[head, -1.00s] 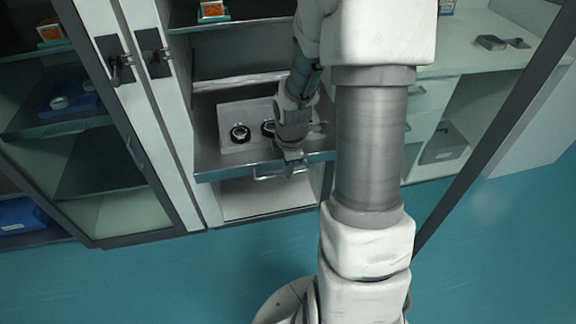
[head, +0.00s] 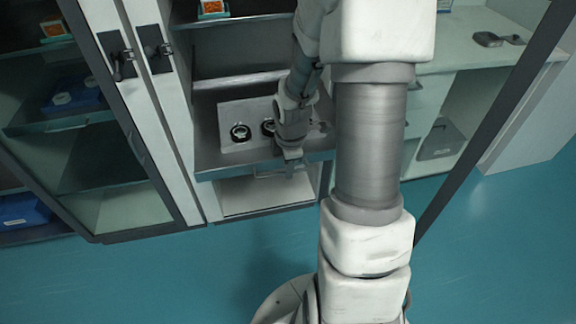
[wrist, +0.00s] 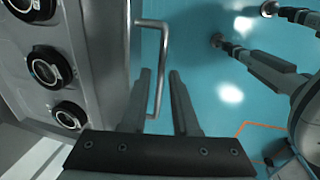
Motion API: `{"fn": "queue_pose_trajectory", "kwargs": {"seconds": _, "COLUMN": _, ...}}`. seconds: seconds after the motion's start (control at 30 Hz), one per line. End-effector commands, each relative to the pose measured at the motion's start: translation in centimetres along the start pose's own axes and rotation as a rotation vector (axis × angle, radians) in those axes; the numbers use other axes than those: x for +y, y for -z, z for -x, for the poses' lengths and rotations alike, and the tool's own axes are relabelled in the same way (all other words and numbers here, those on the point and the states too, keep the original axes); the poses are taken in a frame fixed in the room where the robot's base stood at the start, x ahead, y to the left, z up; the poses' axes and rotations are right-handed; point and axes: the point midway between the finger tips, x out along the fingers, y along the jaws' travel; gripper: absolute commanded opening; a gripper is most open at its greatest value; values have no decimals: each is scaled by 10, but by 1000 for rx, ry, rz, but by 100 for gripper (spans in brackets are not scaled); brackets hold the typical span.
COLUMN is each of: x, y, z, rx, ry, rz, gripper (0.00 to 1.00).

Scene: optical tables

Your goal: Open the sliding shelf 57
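The sliding shelf (head: 205,158) is a grey metal tray in the open cabinet, with a light plate and dark ringed round parts on it. Its front edge carries a thin metal bar handle (wrist: 163,60), seen in the wrist view; in the head view my gripper (head: 291,160) partly hides it. My gripper is at this handle. In the wrist view its two fingers (wrist: 164,85) are apart, with the handle bar showing between them. I cannot see either finger pressing on the bar.
A glass cabinet door (head: 140,185) with dark latches (head: 120,60) stands at the left. A dark frame edge (head: 480,140) runs down the right, near a white counter (head: 470,50). The teal floor (head: 170,280) in front is clear.

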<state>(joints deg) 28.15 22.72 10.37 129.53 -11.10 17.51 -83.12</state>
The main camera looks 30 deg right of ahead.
Motion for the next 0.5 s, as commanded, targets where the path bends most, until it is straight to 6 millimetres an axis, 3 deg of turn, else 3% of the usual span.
{"fn": "queue_pose_trajectory", "kwargs": {"seconds": 0.33, "x": 0, "y": 0, "z": 0, "rx": 0, "ry": 1, "rz": 0, "gripper": 42}}
{"fn": "queue_pose_trajectory", "kwargs": {"seconds": 0.5, "x": 0, "y": -1, "z": 16, "rx": -1, "ry": 0, "rz": -2, "gripper": 42}}
